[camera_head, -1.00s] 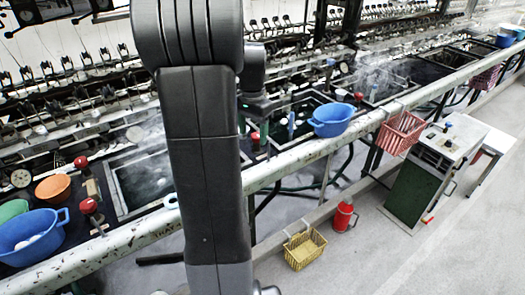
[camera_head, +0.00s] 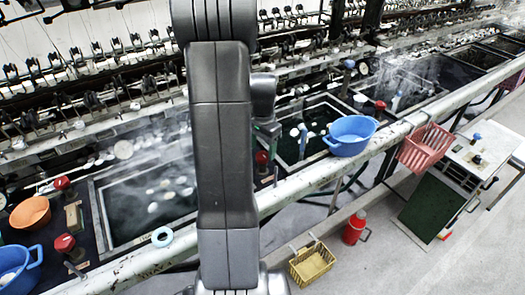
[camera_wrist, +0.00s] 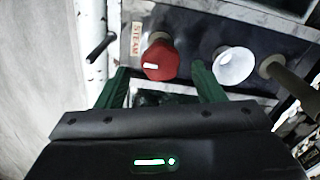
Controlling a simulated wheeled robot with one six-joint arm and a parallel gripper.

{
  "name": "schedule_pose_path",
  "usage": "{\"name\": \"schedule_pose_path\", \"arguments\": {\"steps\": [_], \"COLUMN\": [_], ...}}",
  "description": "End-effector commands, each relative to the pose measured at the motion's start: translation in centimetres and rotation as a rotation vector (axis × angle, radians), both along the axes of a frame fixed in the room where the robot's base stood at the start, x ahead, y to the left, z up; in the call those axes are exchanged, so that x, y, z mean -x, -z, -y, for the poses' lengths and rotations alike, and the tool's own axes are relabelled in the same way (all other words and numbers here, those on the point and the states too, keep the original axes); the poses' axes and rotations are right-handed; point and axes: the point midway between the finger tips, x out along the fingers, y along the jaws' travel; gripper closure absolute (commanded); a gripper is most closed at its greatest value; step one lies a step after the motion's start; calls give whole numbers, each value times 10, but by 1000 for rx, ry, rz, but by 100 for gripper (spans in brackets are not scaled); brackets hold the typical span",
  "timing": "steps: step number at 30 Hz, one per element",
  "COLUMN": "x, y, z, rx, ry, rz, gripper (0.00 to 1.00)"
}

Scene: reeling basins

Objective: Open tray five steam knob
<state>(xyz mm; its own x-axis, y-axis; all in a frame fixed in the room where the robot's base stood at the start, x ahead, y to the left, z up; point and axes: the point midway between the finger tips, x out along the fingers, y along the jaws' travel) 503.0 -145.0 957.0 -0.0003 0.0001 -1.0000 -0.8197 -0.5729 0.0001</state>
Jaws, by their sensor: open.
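In the wrist view a red knob (camera_wrist: 160,62) stands beside a STEAM label (camera_wrist: 136,42) on a dark panel. My gripper (camera_wrist: 162,82) is open, with one green finger on each side just below the knob in the picture. I cannot tell whether either finger touches it. In the head view a red knob (camera_head: 262,158) shows just right of my arm, under a green part of my gripper (camera_head: 268,130); the rest of the gripper is hidden. Other red knobs (camera_head: 65,243) stand along the basins.
A white cone-shaped piece (camera_wrist: 234,66) and a dark rod (camera_wrist: 285,78) stand right of the knob in the wrist view. A pale rail (camera_head: 300,190) runs along the front of the basins. A blue basin (camera_head: 350,140) and a red basket (camera_head: 425,147) are near it.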

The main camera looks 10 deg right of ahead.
Motion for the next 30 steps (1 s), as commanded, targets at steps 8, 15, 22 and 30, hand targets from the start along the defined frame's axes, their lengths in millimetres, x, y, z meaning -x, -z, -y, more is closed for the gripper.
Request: {"name": "schedule_pose_path", "arguments": {"steps": [8,15,22,30], "x": [0,0,0,0], "y": [22,23,22,22], "z": [0,0,0,0], "rx": [0,0,0,1], "ry": [0,0,0,-17], "rz": [0,1,1,1], "gripper": [38,38,79,82]}}
